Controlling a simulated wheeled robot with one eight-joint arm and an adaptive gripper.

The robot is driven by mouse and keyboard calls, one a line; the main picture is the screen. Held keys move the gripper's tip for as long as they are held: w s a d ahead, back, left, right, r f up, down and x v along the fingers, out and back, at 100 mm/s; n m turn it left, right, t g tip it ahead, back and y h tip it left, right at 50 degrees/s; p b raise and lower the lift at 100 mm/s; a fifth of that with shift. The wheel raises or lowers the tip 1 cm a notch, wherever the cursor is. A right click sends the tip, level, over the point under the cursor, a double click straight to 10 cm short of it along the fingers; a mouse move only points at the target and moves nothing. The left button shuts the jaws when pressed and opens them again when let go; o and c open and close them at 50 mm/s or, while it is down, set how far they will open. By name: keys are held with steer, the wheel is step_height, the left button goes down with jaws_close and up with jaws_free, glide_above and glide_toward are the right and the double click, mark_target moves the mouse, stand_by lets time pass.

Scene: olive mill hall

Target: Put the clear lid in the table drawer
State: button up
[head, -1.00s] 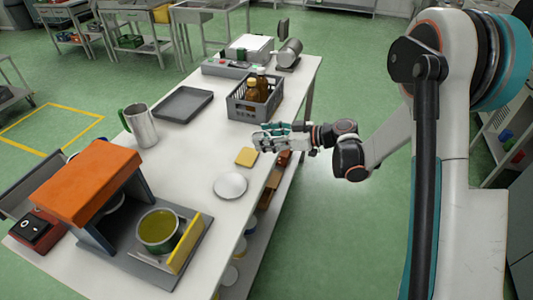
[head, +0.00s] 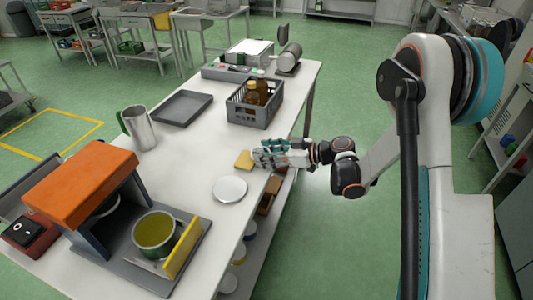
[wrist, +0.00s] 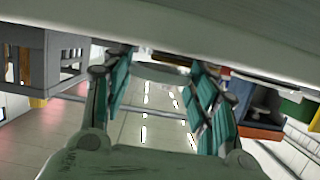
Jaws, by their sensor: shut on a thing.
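My gripper (head: 262,154) is at the right-hand edge of the white table (head: 195,150), just right of the yellow sponge-like block. In the wrist view my gripper (wrist: 158,80) has its teal-padded fingers on either side of a thin, pale, see-through disc, which looks like the clear lid (wrist: 160,74). The lid cannot be made out in the head view, where the fingers cover that spot. A broad pale slab, probably the table, crosses the top of the wrist view. I cannot make out the drawer or whether it is open.
A yellow block (head: 244,160) and a white round plate (head: 230,189) lie near the gripper. A grey crate with bottles (head: 240,110) stands farther back. A dark tray (head: 183,108), a metal jug (head: 138,128) and an orange-topped stand (head: 82,183) are on the left.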

steer(key=shift+s+f, duration=0.1)
steer(key=shift+f, duration=0.2)
steer(key=o, duration=0.9)
steer(key=shift+d+r, duration=0.1)
steer(key=shift+r, duration=0.25)
steer(key=p+v, duration=0.1)
steer(key=v, duration=0.3)
steer(key=p+v, duration=0.1)
steer(key=v, duration=0.3)
steer(key=p+v, duration=0.2)
steer(key=v, duration=0.2)
steer(key=shift+r, duration=0.35)
